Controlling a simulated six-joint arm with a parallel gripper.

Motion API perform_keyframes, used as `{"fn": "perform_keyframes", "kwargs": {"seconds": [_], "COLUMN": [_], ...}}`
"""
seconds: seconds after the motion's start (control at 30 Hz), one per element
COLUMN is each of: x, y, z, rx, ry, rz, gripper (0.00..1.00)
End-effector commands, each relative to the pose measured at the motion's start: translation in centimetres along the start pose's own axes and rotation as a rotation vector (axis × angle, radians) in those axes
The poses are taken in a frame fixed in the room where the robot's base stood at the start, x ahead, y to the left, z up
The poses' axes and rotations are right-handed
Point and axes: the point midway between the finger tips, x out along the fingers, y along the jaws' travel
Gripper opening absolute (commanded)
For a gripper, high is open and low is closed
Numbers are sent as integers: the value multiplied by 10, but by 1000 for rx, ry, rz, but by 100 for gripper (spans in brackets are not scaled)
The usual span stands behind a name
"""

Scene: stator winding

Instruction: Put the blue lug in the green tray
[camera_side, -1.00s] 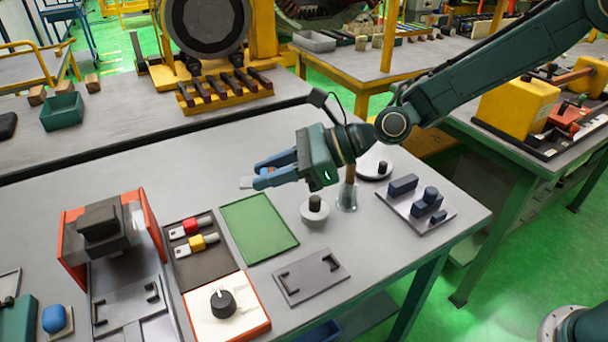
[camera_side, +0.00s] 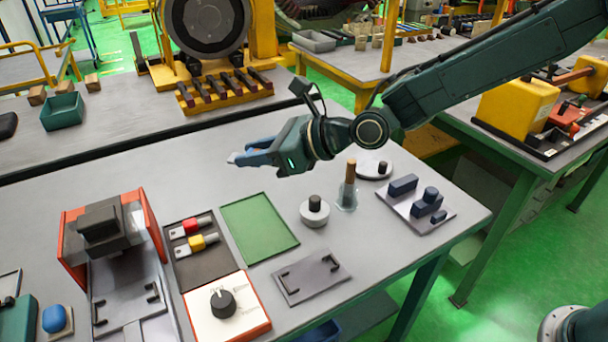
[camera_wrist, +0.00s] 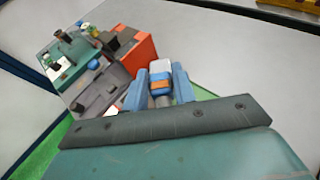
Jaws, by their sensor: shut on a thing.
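In the side view the lug is mostly hidden by the fingers. The green tray (camera_side: 260,228) lies flat and empty on the table, apart from the gripper.
A dark tray with a red lug (camera_side: 190,227) and a yellow lug (camera_side: 197,243) lies left of the green tray. A white dial box (camera_side: 226,307), a grey plate (camera_side: 312,277), a round weight (camera_side: 315,210) and a glass with a brown handle (camera_side: 348,190) stand nearby.

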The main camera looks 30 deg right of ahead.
Motion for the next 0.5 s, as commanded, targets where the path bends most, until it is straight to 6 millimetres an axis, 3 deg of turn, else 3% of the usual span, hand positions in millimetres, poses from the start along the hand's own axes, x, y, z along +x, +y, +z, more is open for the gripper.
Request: {"fn": "perform_keyframes", "kwargs": {"seconds": [0.5], "x": [34], "y": [0], "z": [-83], "rx": [2], "ry": [4], "rz": [1], "gripper": [4]}}
